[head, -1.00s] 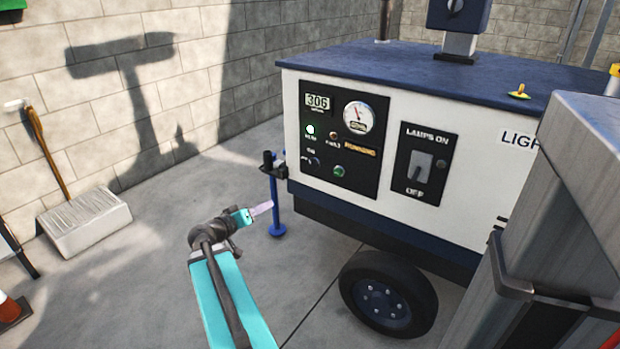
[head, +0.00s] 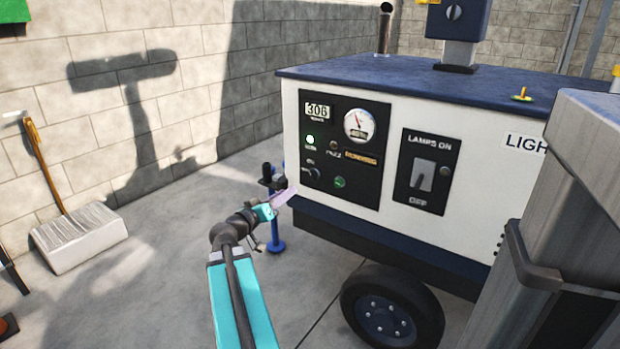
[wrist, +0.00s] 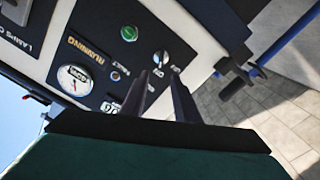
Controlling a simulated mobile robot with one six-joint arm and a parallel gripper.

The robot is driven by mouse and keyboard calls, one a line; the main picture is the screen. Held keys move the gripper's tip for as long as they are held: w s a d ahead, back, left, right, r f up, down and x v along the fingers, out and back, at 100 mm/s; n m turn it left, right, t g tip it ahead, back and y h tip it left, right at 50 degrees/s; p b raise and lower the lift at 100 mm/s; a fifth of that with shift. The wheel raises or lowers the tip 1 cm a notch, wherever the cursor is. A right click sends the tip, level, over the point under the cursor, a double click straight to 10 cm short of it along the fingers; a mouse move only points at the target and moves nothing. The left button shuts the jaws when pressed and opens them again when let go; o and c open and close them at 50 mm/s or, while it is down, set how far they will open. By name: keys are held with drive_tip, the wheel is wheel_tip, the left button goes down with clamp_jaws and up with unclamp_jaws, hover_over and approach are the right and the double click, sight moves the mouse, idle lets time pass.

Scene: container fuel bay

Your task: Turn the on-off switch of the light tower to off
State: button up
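The light tower (head: 470,240) is a white and navy box with a black control panel (head: 328,118) on its front. A small dark rotary switch (head: 313,173) with an ON label sits at the panel's lower left. It shows in the wrist view as a small knob (wrist: 161,57) just ahead of the fingers; its exact setting is too small to read. A larger LAMPS ON/OFF lever (head: 422,175) is on a separate plate to the right. My gripper (head: 285,197) is left of and below the panel, apart from the switch. Its fingers (wrist: 158,75) are apart with nothing between them.
A green button (head: 340,182) and a lit green lamp (head: 310,140) are near the switch. A blue jack stand (head: 277,246) stands close behind my gripper. A wheel (head: 390,307) is below. A grey post (head: 575,190) blocks the right side.

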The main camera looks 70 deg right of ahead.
sight(312, 175)
drive_tip(key=shift+b+x, duration=1.6)
drive_tip(key=shift+x, duration=5.15)
